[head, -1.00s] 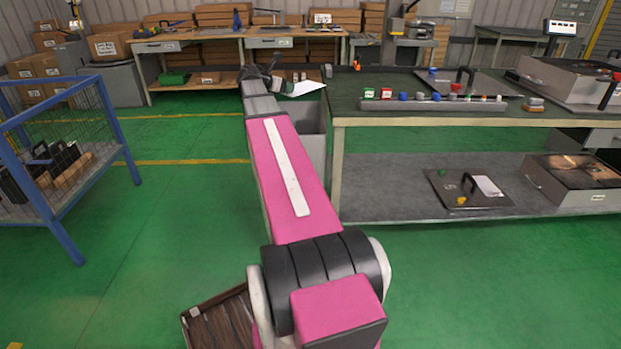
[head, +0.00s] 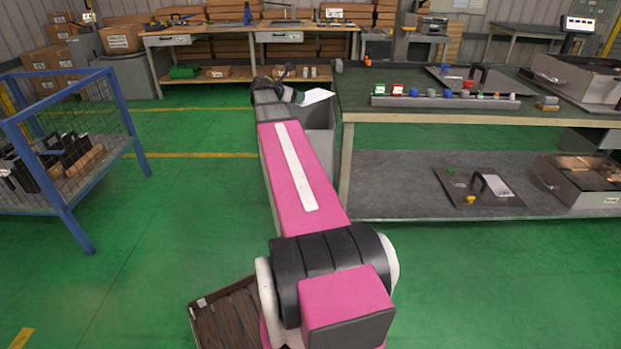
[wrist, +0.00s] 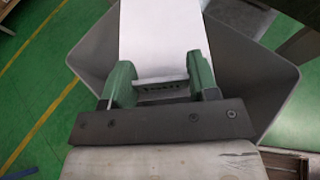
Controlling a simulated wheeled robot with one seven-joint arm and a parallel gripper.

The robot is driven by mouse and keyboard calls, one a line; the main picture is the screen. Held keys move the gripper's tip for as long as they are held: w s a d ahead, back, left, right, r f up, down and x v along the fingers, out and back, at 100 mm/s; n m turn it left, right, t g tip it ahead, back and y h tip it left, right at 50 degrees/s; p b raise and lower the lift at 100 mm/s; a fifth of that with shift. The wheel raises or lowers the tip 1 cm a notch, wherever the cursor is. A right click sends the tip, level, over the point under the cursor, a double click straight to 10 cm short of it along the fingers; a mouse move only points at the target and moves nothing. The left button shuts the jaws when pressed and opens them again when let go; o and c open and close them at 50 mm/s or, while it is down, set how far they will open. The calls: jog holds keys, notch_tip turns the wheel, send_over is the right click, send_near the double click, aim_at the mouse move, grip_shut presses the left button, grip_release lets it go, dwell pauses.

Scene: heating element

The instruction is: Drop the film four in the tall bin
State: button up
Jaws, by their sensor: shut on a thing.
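The sheet extends away from the fingers over the open mouth of the tall grey bin (wrist: 262,75). In the head view the white sheet (head: 317,96) shows beside my gripper (head: 290,94), above the tall bin (head: 322,145). My arm covers part of the bin there. The sheet hides much of the bin's inside.
A green-topped workbench (head: 480,118) with a rail of small parts stands just right of the bin. A blue wire cage cart (head: 110,130) stands at the left. Another bench (head: 250,33) is at the back. Green floor is clear between cart and bin.

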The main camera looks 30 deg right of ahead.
jog(key=o, duration=1)
jog(key=v, duration=1)
jog(key=shift+s+a+r, duration=0.1)
jog(key=shift+a, duration=0.3)
